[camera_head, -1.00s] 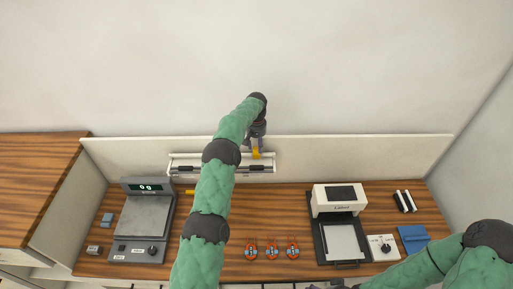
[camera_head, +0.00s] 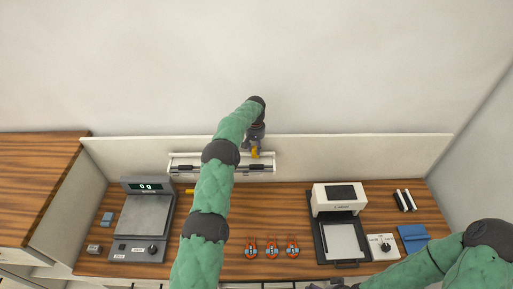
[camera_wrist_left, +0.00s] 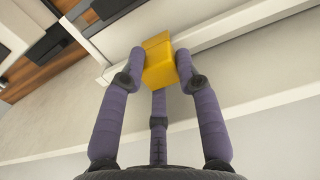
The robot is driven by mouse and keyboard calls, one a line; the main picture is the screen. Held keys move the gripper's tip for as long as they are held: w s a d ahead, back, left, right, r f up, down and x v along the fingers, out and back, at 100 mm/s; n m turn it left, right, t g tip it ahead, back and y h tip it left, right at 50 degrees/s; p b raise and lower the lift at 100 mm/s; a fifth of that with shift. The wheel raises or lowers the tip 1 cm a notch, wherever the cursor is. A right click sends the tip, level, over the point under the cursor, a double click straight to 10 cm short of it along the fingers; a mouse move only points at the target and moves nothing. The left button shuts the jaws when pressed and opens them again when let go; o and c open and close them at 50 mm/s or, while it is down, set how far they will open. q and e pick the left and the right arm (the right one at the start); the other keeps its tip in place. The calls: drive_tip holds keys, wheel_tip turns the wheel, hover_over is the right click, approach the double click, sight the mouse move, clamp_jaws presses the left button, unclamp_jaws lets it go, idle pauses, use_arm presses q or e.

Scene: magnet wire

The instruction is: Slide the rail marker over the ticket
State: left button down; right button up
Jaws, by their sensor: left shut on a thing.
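The yellow rail marker (camera_head: 255,153) sits at the right part of the white rail (camera_head: 262,170) along the back panel. My left gripper (camera_wrist_left: 160,68) is shut on the marker, which also shows between its purple fingers in the left wrist view (camera_wrist_left: 159,62). In the head view, my left arm covers the middle of the rail. Dark strips lie along the rail on both sides of the arm. I cannot make out which piece is the ticket. A bit of my right gripper (camera_head: 336,285) shows at the bottom edge, its fingers unclear.
A scale (camera_head: 142,220) reading 0 g stands at the left of the wooden counter. Several orange-and-grey pieces (camera_head: 272,249) sit at the front middle. A white-topped device (camera_head: 338,200) stands at the right, with a dial box (camera_head: 383,246) and blue cloth (camera_head: 412,236) beside it.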

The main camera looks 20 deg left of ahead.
use_arm(q)
drive_tip(key=s+a, duration=0.2)
drive_tip(key=a, duration=0.2)
drive_tip(key=s+a+b, duration=0.1)
drive_tip(key=s+a, duration=0.1)
drive_tip(key=a, duration=0.3)
drive_tip(key=s+a+b, duration=0.1)
drive_tip(key=s+a, duration=0.1)
drive_tip(key=a, duration=0.2)
drive_tip(key=shift+s+a, duration=0.3)
drive_tip(key=shift+a, duration=0.05)
drive_tip(key=c, duration=1.2)
unclamp_jaws()
drive_tip(key=shift+o, duration=0.2)
wheel_tip(320, 180, up, 12)
drive_tip(key=shift+f, duration=0.15)
